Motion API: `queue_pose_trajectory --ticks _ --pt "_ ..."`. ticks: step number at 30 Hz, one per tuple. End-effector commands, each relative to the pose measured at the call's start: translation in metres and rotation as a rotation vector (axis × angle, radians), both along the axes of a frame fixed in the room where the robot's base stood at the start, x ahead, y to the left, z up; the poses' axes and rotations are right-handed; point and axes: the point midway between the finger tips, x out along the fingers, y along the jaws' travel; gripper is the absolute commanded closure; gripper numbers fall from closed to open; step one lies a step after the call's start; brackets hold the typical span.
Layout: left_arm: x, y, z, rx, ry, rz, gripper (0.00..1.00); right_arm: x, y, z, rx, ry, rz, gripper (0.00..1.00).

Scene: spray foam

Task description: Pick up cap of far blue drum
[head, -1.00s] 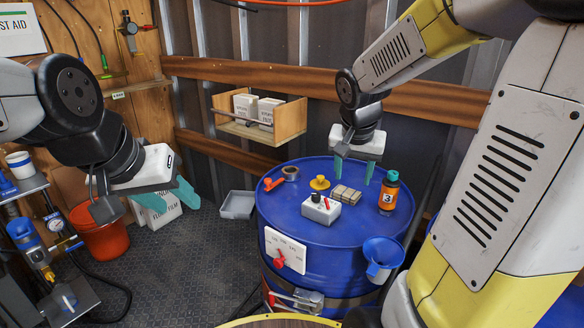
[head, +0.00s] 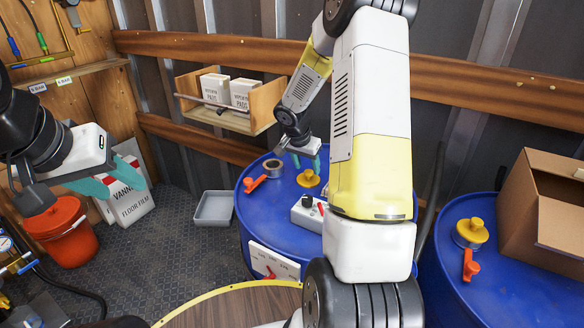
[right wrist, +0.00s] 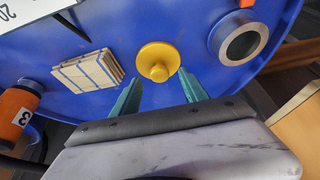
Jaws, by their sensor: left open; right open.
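A yellow cap (head: 308,179) with a central knob lies on top of the blue drum (head: 250,228) in the middle of the head view. My right gripper (head: 307,164) is open just above the cap. In the right wrist view the cap (right wrist: 158,62) shows just beyond and between the teal fingertips of this gripper (right wrist: 160,83), which do not grip it. My left gripper (head: 118,182) is open and empty at the left, away from the drum. A second blue drum (head: 458,285) stands at the right with another yellow cap (head: 471,232) on it.
The right wrist view shows a banded bundle (right wrist: 88,71) and orange bottle (right wrist: 18,108). A cardboard box (head: 545,215) sits on the second drum.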

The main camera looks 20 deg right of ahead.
Motion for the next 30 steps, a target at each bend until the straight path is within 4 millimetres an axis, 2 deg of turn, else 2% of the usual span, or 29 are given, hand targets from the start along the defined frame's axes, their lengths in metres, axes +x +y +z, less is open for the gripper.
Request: queue_pose_trajectory --ticks 3,6,13,14,21,22,30 --pt "0.0 0.0 0.0 0.0 0.0 0.0 0.53 0.005 -0.005 -0.017 0.001 0.002 -0.001 0.48" --pt "0.0 0.0 0.0 0.0 0.0 0.0 0.53 0.007 -0.007 -0.024 0.0 0.001 -0.001 0.48" --pt "0.0 0.0 0.0 0.0 0.0 0.0 0.53 0.008 -0.008 -0.025 0.0 0.0 -0.001 0.48" --pt "0.0 0.0 0.0 0.0 0.0 0.0 0.53 0.008 -0.008 -0.025 0.0 0.0 0.0 0.5" --pt "0.0 0.0 0.0 0.0 0.0 0.0 0.53 0.008 -0.008 -0.024 0.0 0.0 -0.001 0.97" --pt "0.0 0.0 0.0 0.0 0.0 0.0 0.53 0.008 -0.008 -0.024 0.0 0.0 -0.001 1.0" --pt "0.0 0.0 0.0 0.0 0.0 0.0 0.53 0.008 -0.008 -0.023 0.001 -0.001 -0.001 1.0"
